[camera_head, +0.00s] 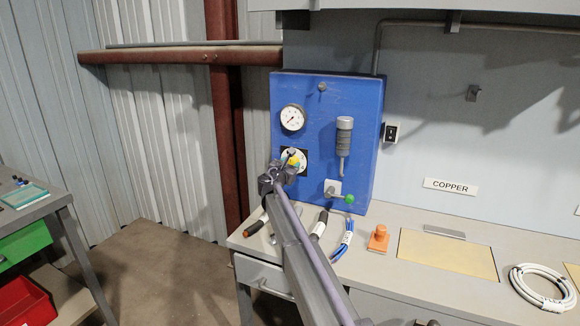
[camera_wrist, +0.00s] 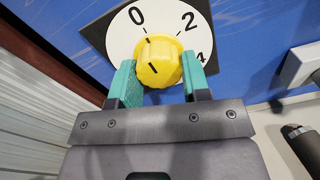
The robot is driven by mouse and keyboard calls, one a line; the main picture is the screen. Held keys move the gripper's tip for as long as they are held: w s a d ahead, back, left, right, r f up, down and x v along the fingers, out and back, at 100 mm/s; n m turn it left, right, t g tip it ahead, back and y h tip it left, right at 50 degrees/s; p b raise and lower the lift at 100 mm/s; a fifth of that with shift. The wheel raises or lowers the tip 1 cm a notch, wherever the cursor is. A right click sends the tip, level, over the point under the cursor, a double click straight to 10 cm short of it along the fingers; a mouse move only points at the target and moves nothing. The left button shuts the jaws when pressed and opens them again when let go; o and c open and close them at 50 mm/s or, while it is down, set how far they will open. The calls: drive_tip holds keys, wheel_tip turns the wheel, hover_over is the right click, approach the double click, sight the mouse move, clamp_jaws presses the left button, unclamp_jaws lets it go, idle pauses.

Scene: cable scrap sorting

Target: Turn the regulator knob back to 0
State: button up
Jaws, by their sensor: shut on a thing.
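The yellow regulator knob (camera_wrist: 158,62) sits on a white dial (camera_wrist: 121,40) marked 0, 2 and 4. My gripper (camera_wrist: 161,80) is shut on the knob, with one teal finger on each side. A dark mark on the knob's upper edge lies close to the 0 tick, and another short dark line shows on its front face. I cannot tell the exact setting. In the head view the knob (camera_head: 294,161) is partly hidden behind my gripper (camera_head: 286,168), low on the left of the blue panel (camera_head: 325,92).
The panel also carries a round gauge (camera_head: 292,118), a grey cylinder (camera_head: 343,136) and a green-ended valve lever (camera_head: 349,199). Below, the bench holds black-handled tools (camera_head: 320,223), blue cables (camera_head: 343,240), an orange block (camera_head: 378,238) and a white cable coil (camera_head: 541,286).

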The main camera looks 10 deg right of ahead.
drive_tip(key=o, duration=0.9)
drive_tip(key=v, duration=1)
drive_tip(key=shift+s+a, duration=0.2)
drive_tip(key=shift+s, duration=0.15)
